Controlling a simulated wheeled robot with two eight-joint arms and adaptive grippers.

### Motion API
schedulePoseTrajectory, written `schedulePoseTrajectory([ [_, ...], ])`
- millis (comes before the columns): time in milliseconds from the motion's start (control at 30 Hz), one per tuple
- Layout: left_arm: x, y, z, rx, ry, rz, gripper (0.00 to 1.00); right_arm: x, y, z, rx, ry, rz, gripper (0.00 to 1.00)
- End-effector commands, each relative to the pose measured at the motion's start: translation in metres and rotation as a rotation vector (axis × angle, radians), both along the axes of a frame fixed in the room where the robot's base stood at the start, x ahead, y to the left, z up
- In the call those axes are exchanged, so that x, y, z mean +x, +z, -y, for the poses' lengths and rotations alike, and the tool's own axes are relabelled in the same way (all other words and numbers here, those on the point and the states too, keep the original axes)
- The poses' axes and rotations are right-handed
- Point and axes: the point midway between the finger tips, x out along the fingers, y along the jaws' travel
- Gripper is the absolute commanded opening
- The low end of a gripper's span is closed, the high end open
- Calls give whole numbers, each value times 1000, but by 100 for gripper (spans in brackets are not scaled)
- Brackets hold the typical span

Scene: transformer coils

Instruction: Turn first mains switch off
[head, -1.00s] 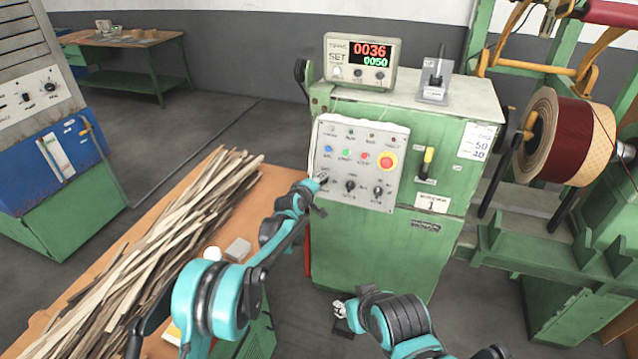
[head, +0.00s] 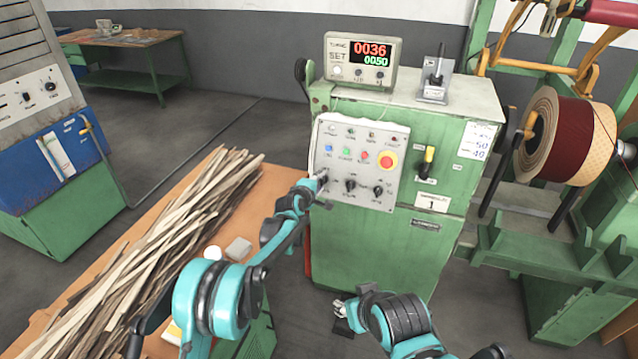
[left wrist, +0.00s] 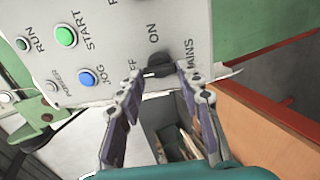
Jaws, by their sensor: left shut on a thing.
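The control panel (head: 360,160) is a light grey plate on the front of the green machine cabinet. The mains switch (left wrist: 160,70) is a dark knob with ON, OFF and MAINS lettering around it in the left wrist view. My left gripper (head: 321,181) is at the panel's lower left knob. In the left wrist view my left gripper (left wrist: 165,76) has one finger on each side of the knob and is shut on it. The fingers partly hide the lettering. My right gripper (head: 343,318) is low in front of the cabinet, away from the panel; its jaws are too small to read.
Two more dark knobs (head: 350,186) and a red emergency button (head: 387,161) are on the panel. A yellow-and-black handle (head: 427,161) is to its right. A table with wooden strips (head: 170,240) stands at left. A coil winder (head: 560,135) stands at right.

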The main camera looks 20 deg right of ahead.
Motion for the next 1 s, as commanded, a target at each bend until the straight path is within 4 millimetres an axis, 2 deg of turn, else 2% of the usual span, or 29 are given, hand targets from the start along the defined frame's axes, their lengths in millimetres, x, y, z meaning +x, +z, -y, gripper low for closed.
schedulePoseTrajectory([
  [200,0,-1,0,-1,0,-3,7,0,0,0,0,0,0,40],
  [233,0,-1,0,-1,0,-3,44,0,0,0,0,0,0,40],
  [300,0,-1,0,0,0,-1,57,0,0,0,0,0,0,40],
  [667,-3,1,-2,-1,0,-1,57,0,0,0,0,0,0,40],
  [767,-11,6,-8,-1,0,-1,57,0,0,0,0,0,0,40],
  [1000,-50,23,-35,0,0,-1,57,0,0,0,0,0,0,40],
])
